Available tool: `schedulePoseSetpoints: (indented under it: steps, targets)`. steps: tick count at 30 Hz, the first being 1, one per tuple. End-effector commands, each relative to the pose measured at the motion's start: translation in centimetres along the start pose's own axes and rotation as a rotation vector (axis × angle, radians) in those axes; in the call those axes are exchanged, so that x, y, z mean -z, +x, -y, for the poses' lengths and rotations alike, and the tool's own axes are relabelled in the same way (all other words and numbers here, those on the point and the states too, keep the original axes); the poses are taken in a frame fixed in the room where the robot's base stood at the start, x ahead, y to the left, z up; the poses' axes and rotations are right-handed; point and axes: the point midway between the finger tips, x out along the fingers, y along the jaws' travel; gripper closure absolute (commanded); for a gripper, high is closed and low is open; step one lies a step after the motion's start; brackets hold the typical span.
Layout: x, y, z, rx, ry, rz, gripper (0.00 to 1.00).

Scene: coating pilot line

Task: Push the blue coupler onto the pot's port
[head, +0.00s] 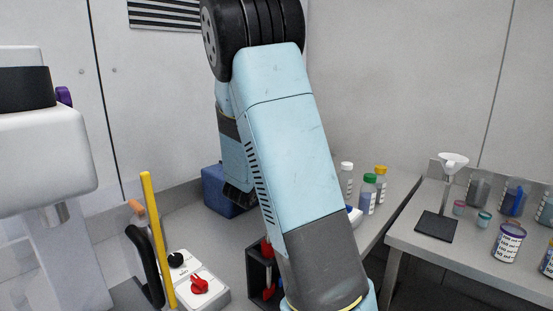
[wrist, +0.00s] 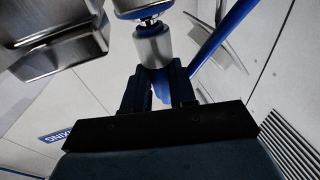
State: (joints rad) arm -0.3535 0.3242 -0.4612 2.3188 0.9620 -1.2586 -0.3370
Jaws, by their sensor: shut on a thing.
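In the wrist view, my gripper (wrist: 160,92) is shut on the blue coupler (wrist: 161,78). Its dark fingers cover most of the blue body. A silver cylindrical collar (wrist: 153,46) sits just beyond the fingertips, in line with the coupler. A narrow metal port (wrist: 150,22) with a ringed neck lies right beyond the collar, below a shiny metal body (wrist: 140,7) cut off by the top edge. The collar and neck look in line and very close; I cannot tell whether they are joined. In the head view my arm hides the gripper, coupler and port.
A blue hose (wrist: 222,38) runs to the upper right in the wrist view. Steel parts (wrist: 55,45) stand close at the upper left. In the head view, a yellow upright bar (head: 157,235), a red-knobbed unit (head: 205,290) and several bottles stand around my arm.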

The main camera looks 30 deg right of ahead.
Motion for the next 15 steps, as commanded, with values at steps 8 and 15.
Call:
schedulePoseSetpoints:
  steps: [8, 15]
  targets:
    - [-0.57, -0.06, 0.00, 0.000, -0.001, 0.000, 1.00]
    - [-0.68, -0.09, -0.02, 0.000, -0.001, 0.001, 0.58]
